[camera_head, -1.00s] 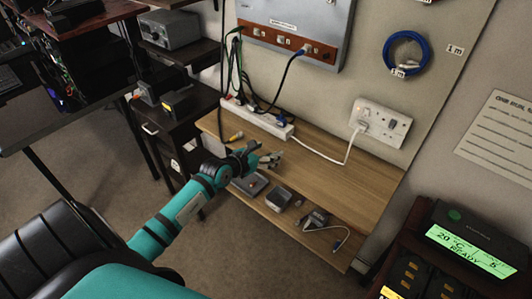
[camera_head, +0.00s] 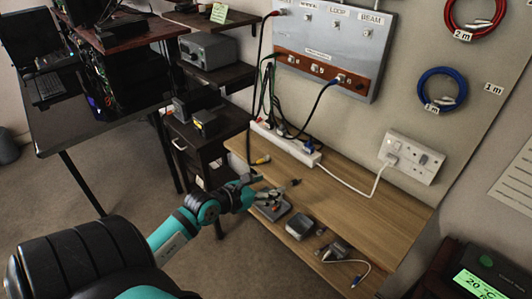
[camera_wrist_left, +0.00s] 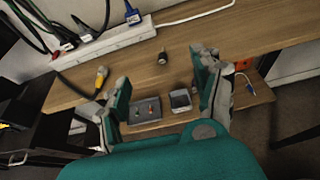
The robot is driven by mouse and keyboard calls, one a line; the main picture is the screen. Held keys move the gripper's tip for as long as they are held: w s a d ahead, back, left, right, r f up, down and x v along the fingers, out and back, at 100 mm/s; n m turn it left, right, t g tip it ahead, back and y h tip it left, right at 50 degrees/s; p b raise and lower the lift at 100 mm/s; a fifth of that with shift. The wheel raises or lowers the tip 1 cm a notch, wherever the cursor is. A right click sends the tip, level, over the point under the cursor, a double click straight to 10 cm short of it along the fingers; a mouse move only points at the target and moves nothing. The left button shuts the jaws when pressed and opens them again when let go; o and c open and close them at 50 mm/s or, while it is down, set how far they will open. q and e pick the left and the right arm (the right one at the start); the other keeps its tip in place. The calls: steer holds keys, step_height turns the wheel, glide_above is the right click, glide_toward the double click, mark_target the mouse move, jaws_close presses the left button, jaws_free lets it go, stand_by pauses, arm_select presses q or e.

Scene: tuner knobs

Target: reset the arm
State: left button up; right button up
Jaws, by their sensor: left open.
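My left arm, teal and black, comes in from the left in the head view. Its left gripper (camera_head: 263,191) is over the left part of the wooden shelf (camera_head: 370,205). The left wrist view shows this gripper (camera_wrist_left: 160,70) open, with its two fingers well apart and nothing held between them. A small dark cylindrical piece (camera_wrist_left: 162,58) stands on the shelf beyond the fingertips, apart from them. A yellow-tipped plug (camera_wrist_left: 100,78) lies left of the fingers. My right gripper is in neither view.
A white power strip (camera_head: 286,145) with several cables runs along the wall. A grey panel (camera_head: 335,45) and a blue cable coil (camera_head: 442,88) are on the wall. Small grey devices (camera_head: 299,226) sit on the lower shelf. The shelf's right half is largely clear.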

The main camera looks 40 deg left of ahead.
arm_select(q)
steer(key=shift+s, duration=0.15)
stand_by(0.4)
steer(key=s+d+f+n+g, duration=0.1)
steer(key=s+d+f+n, duration=0.15)
steer(key=f+n, duration=0.6)
steer(key=s+d+f+n+g+y, duration=0.1)
steer(key=s+f+n, duration=0.4)
steer(key=f, duration=0.7)
steer(key=s+d+f+n+g, duration=0.1)
steer(key=s+d+f+n, duration=0.1)
steer(key=f+n, duration=0.75)
steer(key=s+d+f+n+g, duration=0.3)
steer(key=s+f, duration=0.3)
steer(key=s, duration=0.3)
steer(key=s+d+f+n+g, duration=0.3)
steer(key=s+f, duration=0.4)
steer(key=s, duration=0.3)
steer(key=s+d+f+n+g, duration=0.3)
steer(key=s+f+n, duration=0.2)
steer(key=s, duration=0.5)
steer(key=shift+d+f+n+g, duration=0.3)
steer(key=shift+d+f, duration=0.05)
steer(key=shift+f, duration=0.6)
steer(key=shift+s, duration=0.1)
